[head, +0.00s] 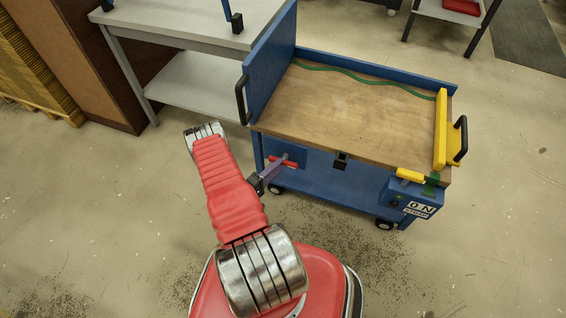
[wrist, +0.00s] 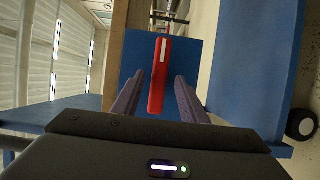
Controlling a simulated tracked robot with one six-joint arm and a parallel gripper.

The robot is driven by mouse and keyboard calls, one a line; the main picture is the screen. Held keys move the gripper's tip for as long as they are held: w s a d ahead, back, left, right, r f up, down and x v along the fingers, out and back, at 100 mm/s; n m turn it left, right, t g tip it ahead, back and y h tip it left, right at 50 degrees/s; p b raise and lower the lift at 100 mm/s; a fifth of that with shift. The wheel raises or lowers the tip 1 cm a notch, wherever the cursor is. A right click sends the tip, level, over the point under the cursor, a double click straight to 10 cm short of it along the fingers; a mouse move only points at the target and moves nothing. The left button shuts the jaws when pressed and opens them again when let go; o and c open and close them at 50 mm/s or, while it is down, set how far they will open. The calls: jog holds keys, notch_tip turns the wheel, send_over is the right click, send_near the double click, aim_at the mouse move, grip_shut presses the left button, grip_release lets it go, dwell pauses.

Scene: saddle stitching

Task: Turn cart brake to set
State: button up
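The blue cart (head: 325,185) has a blue plate on its front left side, and a red bar-shaped lever (head: 290,163) is mounted there; I take it for the brake. In the wrist view the red lever (wrist: 160,75) has a white mark near its upper end. My gripper (head: 276,168) is at the lever, and the arm partly hides that side of the cart. In the wrist view my gripper (wrist: 158,85) is open, with one dark finger on each side of the lever and gaps between. The lever runs roughly along the fingers. I cannot tell whether its end lies between the tips.
The cart's wooden top (head: 350,110) carries a green cord. A yellow lever (head: 410,175) and a labelled box (head: 412,200) are at its front right corner. A grey table (head: 185,25) stands behind left. The floor to the right is clear.

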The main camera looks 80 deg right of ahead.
jog(key=shift+x, duration=2)
jog(key=shift+c, duration=0.5)
grip_shut()
